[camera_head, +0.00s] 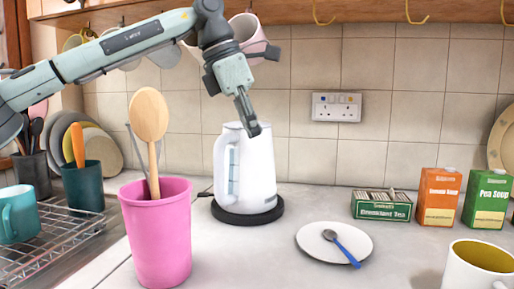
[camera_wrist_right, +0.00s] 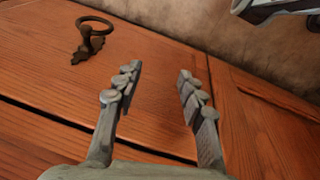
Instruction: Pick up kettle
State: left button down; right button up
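The white kettle (camera_head: 256,172) stands upright on its round black base (camera_head: 246,212) in the middle of the counter in the head view. Its handle faces left, beside a bluish level window. My left gripper (camera_head: 254,130) points down at the kettle's top, its fingertips at or just in front of the rim. The fingers look close together, but whether they hold the rim or are empty cannot be made out. My right gripper (camera_wrist_right: 155,80) shows in the right wrist view, its fingers apart with nothing between them, in front of orange wooden panels.
A pink tumbler (camera_head: 158,235) with a wooden spoon stands front left of the kettle. A white plate (camera_head: 312,248) with a blue-handled spoon lies to the right. A tea box (camera_head: 381,206), soup cartons (camera_head: 438,197) and a mug (camera_head: 478,268) are further right. Hanging mugs (camera_head: 250,32) are near my left arm.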

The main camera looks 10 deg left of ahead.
pick_arm(q)
jog(key=s+d+b, duration=0.1)
jog(key=s+d, duration=0.2)
jog(key=s, duration=0.4)
jog(key=s+d+b, duration=0.2)
jog(key=s+d, duration=0.2)
jog(key=s, duration=0.3)
jog(key=shift+s, duration=0.35)
pick_arm(e)
notch_tip(320, 180, up, 8)
jog(key=shift+w+d+t+h, duration=0.25)
jog(key=shift+w+t+h, duration=0.05)
pick_arm(q)
jog(key=shift+s, duration=0.15)
jog(key=c, duration=2.3)
grip_release()
pick_arm(e)
jog(key=shift+a+f, duration=0.1)
pick_arm(q)
jog(key=o, duration=0.8)
jog(key=shift+c, duration=0.2)
jog(key=o, duration=1)
jog(key=shift+c, duration=0.2)
jog(key=shift+o, duration=0.6)
pick_arm(e)
jog(key=shift+s, duration=0.1)
